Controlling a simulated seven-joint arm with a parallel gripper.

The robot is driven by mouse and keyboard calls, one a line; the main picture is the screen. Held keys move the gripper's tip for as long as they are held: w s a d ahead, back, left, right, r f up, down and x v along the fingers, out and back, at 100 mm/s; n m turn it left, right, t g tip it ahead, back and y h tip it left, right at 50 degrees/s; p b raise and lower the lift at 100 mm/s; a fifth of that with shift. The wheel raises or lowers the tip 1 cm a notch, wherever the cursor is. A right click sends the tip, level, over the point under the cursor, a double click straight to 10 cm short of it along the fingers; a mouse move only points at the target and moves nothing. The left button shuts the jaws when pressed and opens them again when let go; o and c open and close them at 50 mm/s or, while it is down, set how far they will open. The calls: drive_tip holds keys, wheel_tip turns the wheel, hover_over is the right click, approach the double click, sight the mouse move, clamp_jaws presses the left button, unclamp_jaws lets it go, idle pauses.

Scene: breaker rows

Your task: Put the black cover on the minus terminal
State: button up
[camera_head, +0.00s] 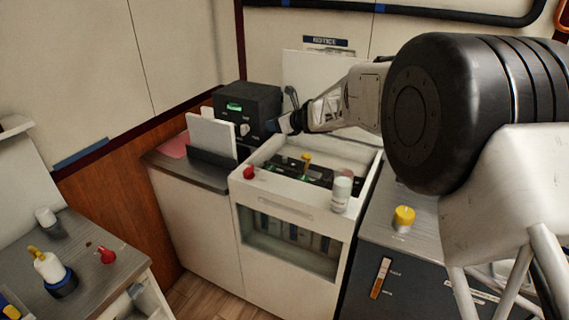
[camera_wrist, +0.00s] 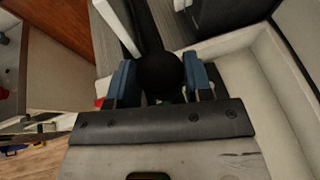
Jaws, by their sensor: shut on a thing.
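My gripper (camera_head: 284,123) is above the back left part of the open-topped white cabinet (camera_head: 291,213), near the black box. In the wrist view its two blue fingers are shut on a round black cover (camera_wrist: 160,74), one on each side. In the head view the cover cannot be made out clearly. Inside the cabinet's open top is a dark unit (camera_head: 290,170) with a yellow piece (camera_head: 306,158) and a green spot. I cannot tell which part is the minus terminal.
A red cap (camera_head: 248,172) and a white jar (camera_head: 342,190) sit on the cabinet's front rim. A black box (camera_head: 248,106) with a green display and upright white panels (camera_head: 212,134) stand to the left. A yellow cap (camera_head: 404,217) is on the right counter.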

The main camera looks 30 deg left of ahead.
drive_tip(key=w+a+f+n+g, duration=0.1)
drive_tip(key=w+f+n+g, duration=0.6)
drive_tip(key=w+f+g, duration=0.1)
drive_tip(key=shift+w+a+f+h, duration=0.15)
drive_tip(key=shift+w+f+h, duration=0.25)
drive_tip(key=shift+w+f, duration=0.5)
idle(1.1)
drive_tip(key=shift+w+r, duration=0.1)
drive_tip(key=shift+w, duration=0.05)
idle(0.4)
drive_tip(key=shift+f, duration=3.1)
drive_tip(key=shift+f, duration=0.1)
drive_tip(key=shift+f, duration=1.8)
